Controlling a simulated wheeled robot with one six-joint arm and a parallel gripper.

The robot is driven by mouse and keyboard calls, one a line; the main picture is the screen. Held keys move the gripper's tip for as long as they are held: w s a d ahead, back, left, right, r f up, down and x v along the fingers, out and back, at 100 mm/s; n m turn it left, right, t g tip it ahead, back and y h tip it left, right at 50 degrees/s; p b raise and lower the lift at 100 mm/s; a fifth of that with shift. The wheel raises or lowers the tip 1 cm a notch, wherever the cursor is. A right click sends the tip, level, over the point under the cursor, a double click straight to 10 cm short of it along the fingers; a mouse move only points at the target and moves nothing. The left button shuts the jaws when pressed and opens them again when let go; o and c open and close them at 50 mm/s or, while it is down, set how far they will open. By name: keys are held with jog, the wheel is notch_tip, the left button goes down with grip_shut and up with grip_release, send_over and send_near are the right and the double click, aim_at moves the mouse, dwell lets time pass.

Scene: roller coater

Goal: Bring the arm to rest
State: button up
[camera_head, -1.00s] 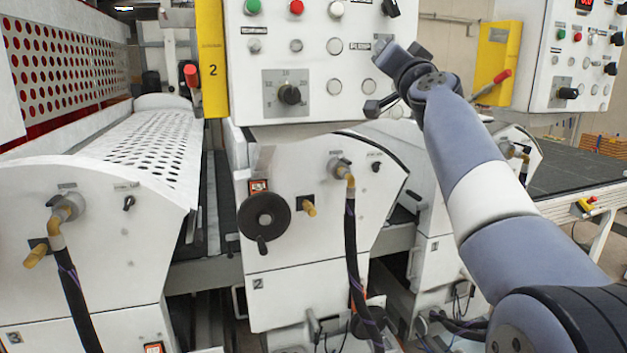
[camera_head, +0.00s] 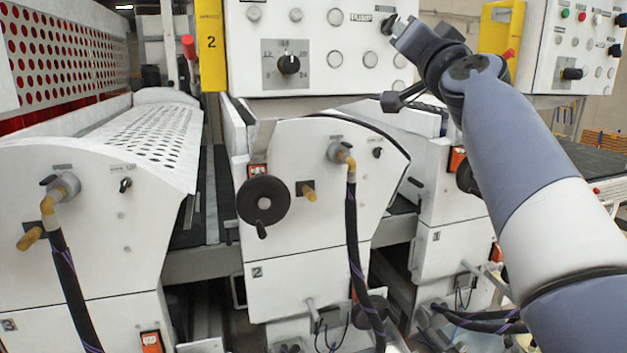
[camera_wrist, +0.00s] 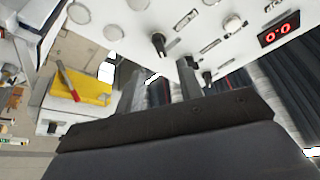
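My arm (camera_head: 530,160) reaches up from the lower right of the head view, bent at the wrist. Machine parts and a strip of dark rollers show through the gap. A panel with knobs (camera_wrist: 158,42) and a red display (camera_wrist: 279,29) lies beyond the fingertips. I cannot tell the exact clearance.
Coater units with a black handwheel (camera_head: 263,201), hoses (camera_head: 354,240) and a perforated cover (camera_head: 150,140) stand ahead. A yellow post (camera_head: 210,45) is beside the middle panel. Another control panel (camera_head: 575,50) stands at right, behind my arm.

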jog(key=w+r+n+g+y+p, duration=0.1)
jog(key=w+r+n+y+p, duration=0.25)
jog(key=n, duration=0.55)
jog(key=w+n+g+y+p, duration=0.1)
jog(key=w+n+y+p, duration=0.1)
jog(key=w+n+y, duration=0.5)
jog(key=s+d+f+n+h+b, duration=0.1)
jog(key=s+d+f+h+b, duration=0.1)
jog(key=s, duration=0.4)
jog(key=shift+f+n+g+b, duration=0.15)
jog(key=shift+n+g+b, duration=0.25)
jog(key=shift+b, duration=0.4)
dwell(0.3)
